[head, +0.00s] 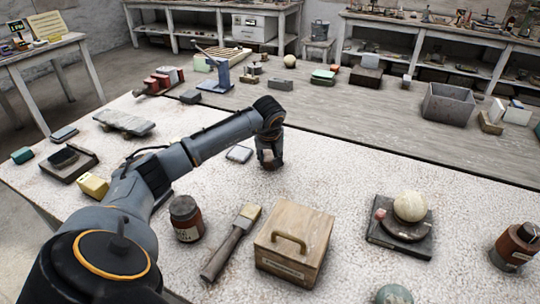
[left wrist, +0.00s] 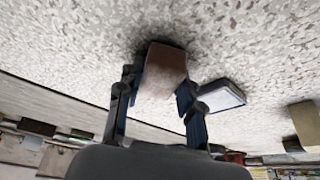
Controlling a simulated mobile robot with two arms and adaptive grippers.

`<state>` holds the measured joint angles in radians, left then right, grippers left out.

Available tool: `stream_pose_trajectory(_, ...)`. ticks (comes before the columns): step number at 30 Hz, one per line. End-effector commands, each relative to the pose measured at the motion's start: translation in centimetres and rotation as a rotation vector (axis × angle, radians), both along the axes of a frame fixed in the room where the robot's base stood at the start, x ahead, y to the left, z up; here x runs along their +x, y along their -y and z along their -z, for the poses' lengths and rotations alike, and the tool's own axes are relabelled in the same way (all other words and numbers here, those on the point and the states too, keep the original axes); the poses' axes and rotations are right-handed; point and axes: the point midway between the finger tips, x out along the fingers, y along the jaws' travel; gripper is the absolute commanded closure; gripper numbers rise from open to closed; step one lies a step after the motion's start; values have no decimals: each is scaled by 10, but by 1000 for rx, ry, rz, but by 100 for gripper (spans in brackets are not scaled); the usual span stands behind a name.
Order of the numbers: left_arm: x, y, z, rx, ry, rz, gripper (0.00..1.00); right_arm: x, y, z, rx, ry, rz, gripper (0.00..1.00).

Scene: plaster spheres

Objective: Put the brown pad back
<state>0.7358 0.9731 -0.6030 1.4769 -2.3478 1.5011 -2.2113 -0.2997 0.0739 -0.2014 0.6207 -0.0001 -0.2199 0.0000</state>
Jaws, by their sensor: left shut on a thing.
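My left gripper (head: 269,158) is at the middle of the speckled table, pointing down. In the left wrist view its fingers (left wrist: 160,95) are shut on the sides of a brown pad (left wrist: 163,70), a block with a paler lower part. A dark shadow lies close around the pad's far end. I cannot tell if the pad touches the table. In the head view the fingers hide most of it. A flat pale-topped pad (head: 239,154) lies just left of the gripper; it also shows in the left wrist view (left wrist: 221,95). My right gripper is not in view.
A pale sphere (head: 410,206) sits on a dark stand at right. A grey bin (head: 447,105) stands behind. The table right of the gripper is clear.

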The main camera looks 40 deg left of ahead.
Motion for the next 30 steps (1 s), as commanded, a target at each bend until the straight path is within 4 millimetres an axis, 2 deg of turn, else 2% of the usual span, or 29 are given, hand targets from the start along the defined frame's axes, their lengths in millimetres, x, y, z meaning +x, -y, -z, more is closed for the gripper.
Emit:
stream_pose_trajectory(8, 0, 0, 3, 0, 0, 0, 99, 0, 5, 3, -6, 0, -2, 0)
stream_pose_trajectory(9, 0, 0, 4, 0, 0, 0, 62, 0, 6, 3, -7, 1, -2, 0)
stream_pose_trajectory(12, 0, 0, 3, 0, 0, 0, 41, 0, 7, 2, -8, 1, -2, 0)
stream_pose_trajectory(23, 0, 0, -2, -1, 1, 0, 41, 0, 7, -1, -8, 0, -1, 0)
stream_pose_trajectory(26, -2, 2, -10, 1, 3, 1, 41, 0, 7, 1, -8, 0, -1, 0)
stream_pose_trajectory(30, -10, 9, -35, 2, 6, 3, 41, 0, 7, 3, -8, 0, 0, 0)
